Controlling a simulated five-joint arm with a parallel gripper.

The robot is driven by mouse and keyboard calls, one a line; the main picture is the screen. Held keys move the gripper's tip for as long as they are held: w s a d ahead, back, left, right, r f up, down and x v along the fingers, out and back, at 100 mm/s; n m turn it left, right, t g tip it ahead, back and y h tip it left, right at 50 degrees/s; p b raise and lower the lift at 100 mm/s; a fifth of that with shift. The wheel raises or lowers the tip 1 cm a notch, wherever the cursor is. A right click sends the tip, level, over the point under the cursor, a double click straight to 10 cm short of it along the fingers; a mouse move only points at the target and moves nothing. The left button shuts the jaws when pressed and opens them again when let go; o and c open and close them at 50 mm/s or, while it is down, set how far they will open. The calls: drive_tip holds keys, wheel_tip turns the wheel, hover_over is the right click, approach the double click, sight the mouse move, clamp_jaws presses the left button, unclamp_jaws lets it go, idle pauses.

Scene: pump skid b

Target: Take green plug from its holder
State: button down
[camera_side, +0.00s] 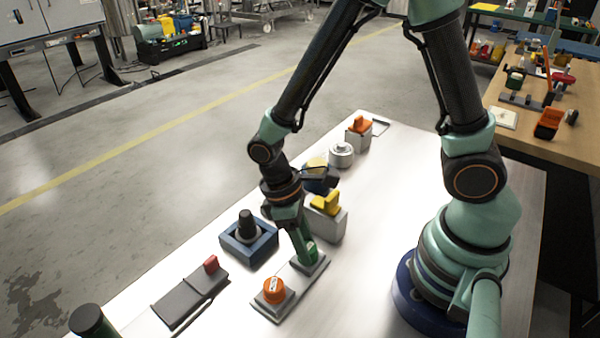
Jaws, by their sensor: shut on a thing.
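The green plug (309,251) stands at its grey flat holder (318,269) near the middle of the white table. My gripper (303,245) points down and is shut on the plug from above, with its fingers hiding much of it. The plug looks upright, and its lower end is at the holder; I cannot tell how deep it sits.
An orange knob on a grey base (273,291) is close in front. A blue block with a black knob (246,230) is left. A grey block with a yellow top (328,222) stands behind right. A grey slab with a red piece (189,298) lies front left.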

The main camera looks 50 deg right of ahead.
drive_tip(key=shift+r, duration=0.7)
idle(0.4)
drive_tip(key=shift+r, duration=1)
